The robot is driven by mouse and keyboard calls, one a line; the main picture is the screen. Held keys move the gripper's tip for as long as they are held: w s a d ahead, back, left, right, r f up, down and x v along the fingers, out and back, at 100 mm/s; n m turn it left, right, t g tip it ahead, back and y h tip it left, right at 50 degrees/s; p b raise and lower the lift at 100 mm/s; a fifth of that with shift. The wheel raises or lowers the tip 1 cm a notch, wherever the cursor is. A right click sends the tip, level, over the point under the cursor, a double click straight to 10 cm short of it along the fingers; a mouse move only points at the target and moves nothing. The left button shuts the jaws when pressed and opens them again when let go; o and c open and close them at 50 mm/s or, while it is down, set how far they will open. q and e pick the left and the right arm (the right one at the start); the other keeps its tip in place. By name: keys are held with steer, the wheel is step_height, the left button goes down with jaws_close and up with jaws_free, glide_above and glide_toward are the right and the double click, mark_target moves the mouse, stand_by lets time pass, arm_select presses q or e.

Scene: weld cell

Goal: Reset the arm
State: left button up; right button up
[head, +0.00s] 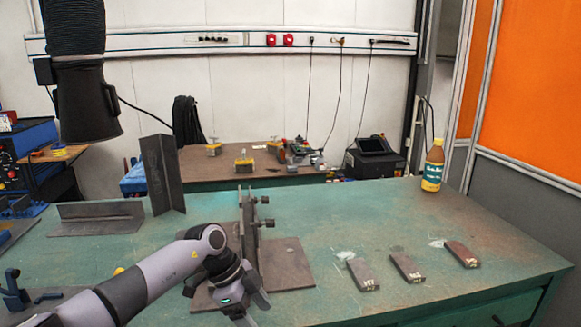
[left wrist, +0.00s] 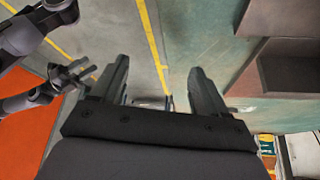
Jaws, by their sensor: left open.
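My left arm (head: 165,272) reaches in from the lower left of the head view over the green table. My left gripper (head: 252,309) is near the table's front edge, in front of a dark metal plate (head: 285,262) with an upright clamped piece (head: 248,225). In the left wrist view its two dark fingers (left wrist: 160,92) are apart with nothing between them. Beyond them are grey floor and a yellow line. Another grey arm shows at the left of that view, with what looks like my right gripper (left wrist: 70,76); its jaws are unclear.
Three dark metal blocks, one of them here (head: 362,273), lie on the table's right. A yellow-labelled bottle (head: 433,166) stands at the back right. Angled steel pieces (head: 163,175) stand at the left. A black hose nozzle (head: 88,105) hangs upper left. The right front of the table (head: 480,295) is clear.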

arm_select(q)
steer(key=s+d+m+t+h+p, duration=0.1)
steer(key=s+d+t+h, duration=0.1)
steer(key=s+d+h, duration=0.85)
steer(key=s+a+f+n+t+y+p, duration=0.3)
steer(key=a+n+t+y, duration=0.5)
steer(key=a+n+t, duration=0.6)
steer(key=s+a+f+n+g+y, duration=0.4)
steer(key=s+a+f, duration=0.5)
steer(key=s, duration=0.5)
steer(key=shift+a+f+g+y, duration=0.2)
steer(key=shift+a+g+y, duration=0.25)
steer(key=shift+y, duration=0.4)
steer(key=shift+w, duration=0.1)
